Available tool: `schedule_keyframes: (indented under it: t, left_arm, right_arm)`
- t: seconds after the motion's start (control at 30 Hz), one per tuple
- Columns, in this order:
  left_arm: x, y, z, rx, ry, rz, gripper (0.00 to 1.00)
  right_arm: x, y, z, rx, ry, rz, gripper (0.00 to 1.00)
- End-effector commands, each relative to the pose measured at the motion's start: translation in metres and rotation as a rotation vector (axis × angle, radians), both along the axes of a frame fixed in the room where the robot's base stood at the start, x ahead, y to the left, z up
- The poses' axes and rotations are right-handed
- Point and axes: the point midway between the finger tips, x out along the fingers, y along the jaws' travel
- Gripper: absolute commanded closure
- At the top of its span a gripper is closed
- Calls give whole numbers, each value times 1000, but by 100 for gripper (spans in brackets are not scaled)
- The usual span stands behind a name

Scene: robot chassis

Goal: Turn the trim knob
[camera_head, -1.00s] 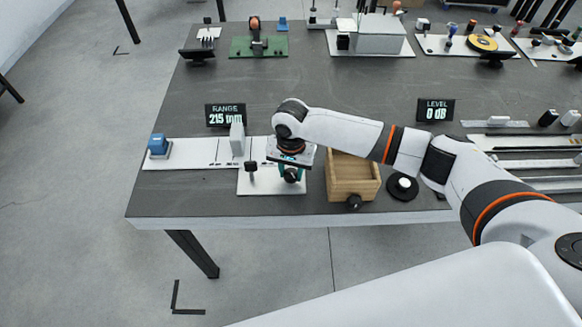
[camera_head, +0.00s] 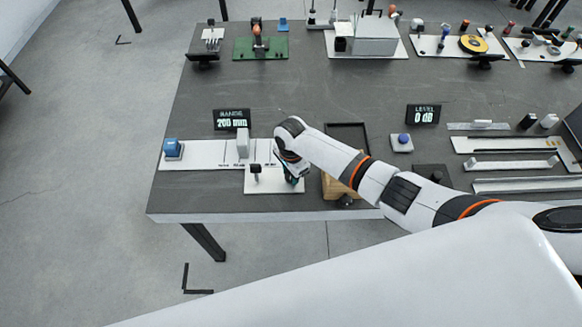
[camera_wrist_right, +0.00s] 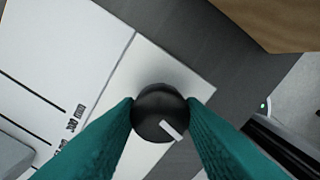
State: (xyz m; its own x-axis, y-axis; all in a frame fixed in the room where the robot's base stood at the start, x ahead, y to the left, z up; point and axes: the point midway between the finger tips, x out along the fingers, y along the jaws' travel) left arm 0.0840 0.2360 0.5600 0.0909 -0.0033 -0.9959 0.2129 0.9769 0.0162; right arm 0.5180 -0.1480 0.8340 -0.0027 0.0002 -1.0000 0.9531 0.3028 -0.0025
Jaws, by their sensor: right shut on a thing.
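The trim knob (camera_wrist_right: 158,108) is a round black knob with a short white mark, standing on a white plate (camera_wrist_right: 168,62) in the right wrist view. My right gripper (camera_wrist_right: 161,112) has its teal fingers on either side of the knob, shut on it. In the head view this gripper (camera_head: 291,178) is low over the right part of the white plate (camera_head: 265,188), and the knob there is hidden by the gripper. My left gripper is not in view.
A RANGE display (camera_head: 232,119) reads 200 mm; a LEVEL display (camera_head: 423,114) reads 0 dB. A small black knob (camera_head: 255,170) stands left of my gripper. A wooden box (camera_head: 332,188) is close on the right. A grey slider block (camera_head: 242,143) stands behind.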

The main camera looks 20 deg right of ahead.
Motion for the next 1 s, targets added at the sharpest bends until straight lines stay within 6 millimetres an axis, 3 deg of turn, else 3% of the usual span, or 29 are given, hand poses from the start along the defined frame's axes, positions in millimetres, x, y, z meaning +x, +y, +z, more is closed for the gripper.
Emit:
schedule_keyframes:
  t: [0.67,0.7,0.8,1.0]
  left_arm:
    - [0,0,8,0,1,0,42]
    - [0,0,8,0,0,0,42]
    - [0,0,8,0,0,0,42]
    - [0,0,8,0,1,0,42]
  right_arm:
    - [1,-1,0,-3,-2,-65,88]
    - [1,-1,0,-3,-2,-65,60]
    - [1,-1,0,-3,-2,-64,44]
    - [1,0,0,-2,-2,-64,43]
